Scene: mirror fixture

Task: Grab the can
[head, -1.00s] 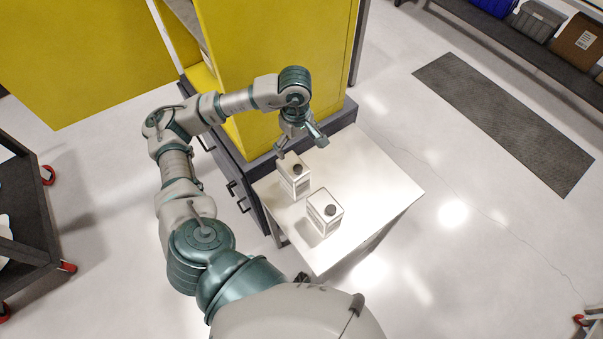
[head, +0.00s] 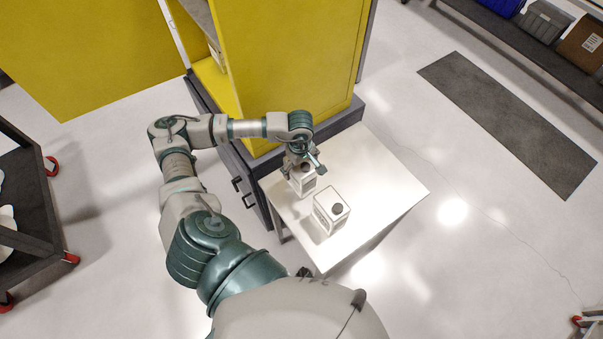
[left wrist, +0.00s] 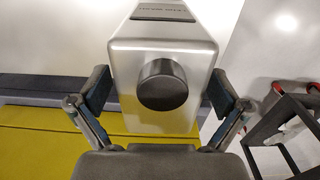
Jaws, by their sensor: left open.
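Two white rectangular cans with dark round caps stand upright on a small white table (head: 375,173). The farther can (head: 301,184) is partly hidden under my left gripper (head: 303,168). The nearer can (head: 331,211) stands apart from it, toward the lower right. In the left wrist view, a metallic can (left wrist: 128,62) with a black cap (left wrist: 162,85) sits between the open fingers of my left gripper (left wrist: 160,105). A finger is on each side of the can, and I cannot tell whether either touches it. My right gripper is not in view.
A yellow cabinet (head: 290,70) on a dark base stands directly behind the table. A dark cart (head: 30,215) is at the left. A dark mat (head: 508,120) lies on the floor at the right. The table's right part is bare.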

